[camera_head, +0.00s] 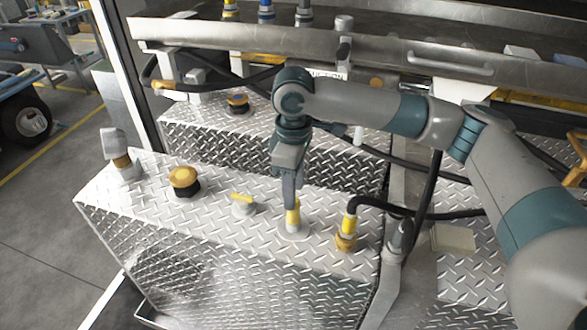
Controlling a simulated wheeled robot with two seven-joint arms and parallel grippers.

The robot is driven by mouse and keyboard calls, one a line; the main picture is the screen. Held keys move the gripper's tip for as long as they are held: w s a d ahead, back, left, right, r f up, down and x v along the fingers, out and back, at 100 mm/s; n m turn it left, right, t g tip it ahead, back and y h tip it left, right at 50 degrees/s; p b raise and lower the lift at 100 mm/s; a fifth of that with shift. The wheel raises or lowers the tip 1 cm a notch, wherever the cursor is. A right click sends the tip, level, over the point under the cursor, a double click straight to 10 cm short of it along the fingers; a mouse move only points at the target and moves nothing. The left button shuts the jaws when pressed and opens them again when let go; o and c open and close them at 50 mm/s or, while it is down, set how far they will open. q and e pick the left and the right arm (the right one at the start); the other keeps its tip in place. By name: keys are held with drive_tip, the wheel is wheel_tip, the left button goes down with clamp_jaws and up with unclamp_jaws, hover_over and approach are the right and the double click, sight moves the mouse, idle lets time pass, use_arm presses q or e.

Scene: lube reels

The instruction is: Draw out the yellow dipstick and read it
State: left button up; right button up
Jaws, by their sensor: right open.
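My right gripper (291,203) comes in from the right and points straight down over the diamond-plate tank (215,235). Its jaws are open, at the top of an upright yellow piece (293,217) that stands on a round pale base; whether they touch it I cannot tell. To its left a flat yellow handle (242,197) sits on a pale round fitting. Which of these two yellow pieces is the dipstick I cannot tell for sure. Any stick below is hidden inside the tank. My left gripper is not in view.
On the tank top stand a yellow-capped black filler (184,180), a grey breather (117,150) at left, and a yellow hose fitting (347,232) at right with a black hose (420,213). A metal rail (220,40) runs behind. Open floor lies left.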

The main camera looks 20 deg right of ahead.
sight(293, 218)
wheel_tip(293, 218, down, 4)
drive_tip(key=shift+r, duration=0.25)
drive_tip(key=shift+f+p, duration=0.3)
drive_tip(key=shift+f, duration=0.2)
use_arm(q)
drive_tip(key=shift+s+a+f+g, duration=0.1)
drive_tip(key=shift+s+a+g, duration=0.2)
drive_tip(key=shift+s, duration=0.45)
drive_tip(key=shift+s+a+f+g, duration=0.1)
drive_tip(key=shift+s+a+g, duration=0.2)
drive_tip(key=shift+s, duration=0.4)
use_arm(e)
drive_tip(key=shift+f, duration=0.1)
drive_tip(key=c, duration=0.9)
clamp_jaws()
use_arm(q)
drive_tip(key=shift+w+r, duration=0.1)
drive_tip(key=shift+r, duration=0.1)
